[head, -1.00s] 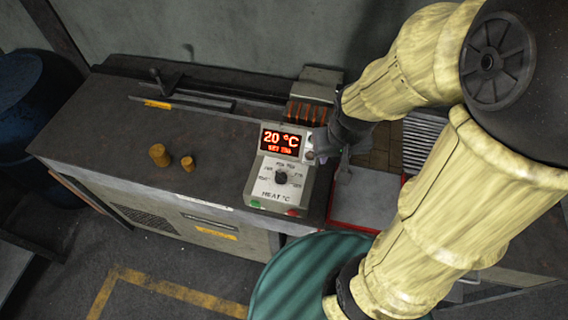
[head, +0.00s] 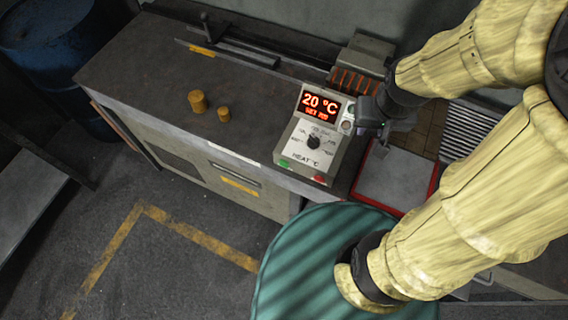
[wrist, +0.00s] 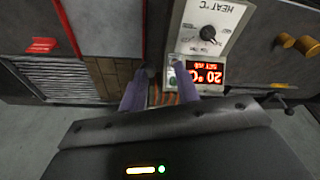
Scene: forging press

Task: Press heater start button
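The heater control box (head: 304,150) stands at the front edge of the workbench. Its lit red display (head: 319,105) reads 20 °C, with a smaller line below that I cannot read surely. A black dial (head: 313,143) sits under it. A green button (head: 284,163) is at the box's lower left and a red one (head: 319,178) at its lower right. My gripper (head: 368,124) is just right of the display, above the bench. In the wrist view, its two fingers (wrist: 163,72) are apart and empty, one beside the display (wrist: 206,73).
Two brass-coloured cylinders (head: 198,101) stand on the bench left of the box. A red-edged grey tray (head: 396,180) lies right of it. A green ribbed drum top (head: 300,265) is in front, below my arm. A blue barrel (head: 50,45) stands far left.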

